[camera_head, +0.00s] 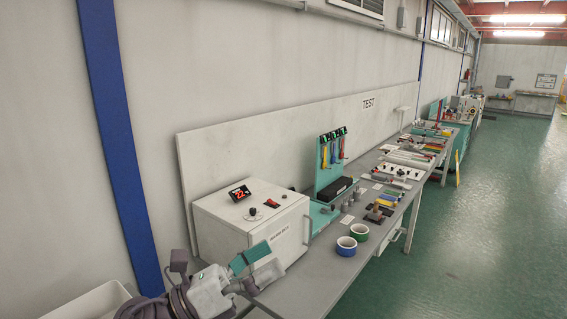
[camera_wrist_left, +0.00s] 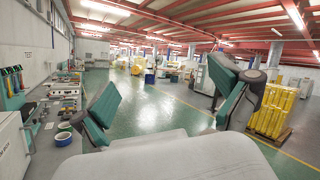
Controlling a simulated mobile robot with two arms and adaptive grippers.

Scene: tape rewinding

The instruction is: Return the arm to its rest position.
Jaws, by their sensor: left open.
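My left gripper (camera_head: 262,264) is in the lower left of the head view, in front of the white oven-like box (camera_head: 250,222) near the bench's close end. Its two teal-padded fingers stand apart with nothing between them. In the left wrist view the fingers (camera_wrist_left: 165,105) are also spread wide, with open floor beyond them. My right gripper is not in view.
A long grey bench (camera_head: 318,285) runs along the wall. It bears a blue roll (camera_head: 346,246), a green roll (camera_head: 359,232), a teal tool rack (camera_head: 335,170) and several small tools. A pale bin (camera_head: 92,302) stands lower left. The green floor (camera_head: 470,230) to the right is clear.

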